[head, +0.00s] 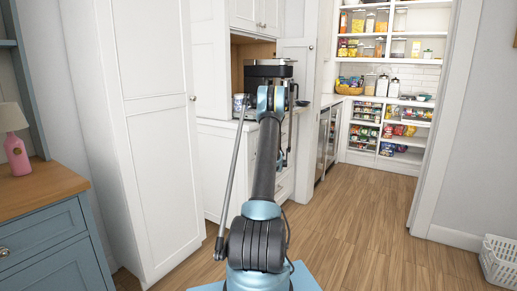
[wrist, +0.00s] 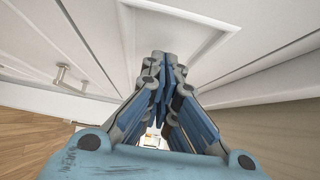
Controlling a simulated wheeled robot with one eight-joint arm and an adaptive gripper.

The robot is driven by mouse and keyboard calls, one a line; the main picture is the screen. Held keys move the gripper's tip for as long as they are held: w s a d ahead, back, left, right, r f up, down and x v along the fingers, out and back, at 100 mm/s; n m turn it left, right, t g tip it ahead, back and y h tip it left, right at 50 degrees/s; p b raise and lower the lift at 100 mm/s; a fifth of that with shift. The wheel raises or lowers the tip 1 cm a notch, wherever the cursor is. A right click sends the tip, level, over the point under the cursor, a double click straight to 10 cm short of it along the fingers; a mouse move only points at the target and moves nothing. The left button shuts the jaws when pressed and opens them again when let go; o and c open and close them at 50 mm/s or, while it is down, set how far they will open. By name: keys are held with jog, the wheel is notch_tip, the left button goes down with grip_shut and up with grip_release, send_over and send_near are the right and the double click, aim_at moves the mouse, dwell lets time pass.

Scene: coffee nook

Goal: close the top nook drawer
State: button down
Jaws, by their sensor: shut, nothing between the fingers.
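The white nook cabinet (head: 214,168) stands left of centre in the head view, below a counter with a coffee machine. Its drawer fronts (head: 284,187) show only partly, to the right of my arm. My arm hides much of the upper drawer area, so I cannot tell how far the top drawer is out. In the wrist view, my gripper (wrist: 165,58) is shut and empty, its fingertips close to a white recessed panel (wrist: 185,35). I cannot tell whether they touch it. A metal handle (wrist: 65,76) is on a white front at the left.
A coffee machine (head: 262,73) and a patterned canister (head: 239,101) stand on the counter. A tall white cabinet (head: 150,130) is at the left. Open wooden floor (head: 350,230) lies to the right, toward the pantry shelves (head: 390,60). A white basket (head: 500,262) is at far right.

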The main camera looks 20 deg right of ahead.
jog(key=shift+w+a, duration=0.3)
jog(key=shift+w, duration=0.1)
jog(key=shift+a, duration=0.1)
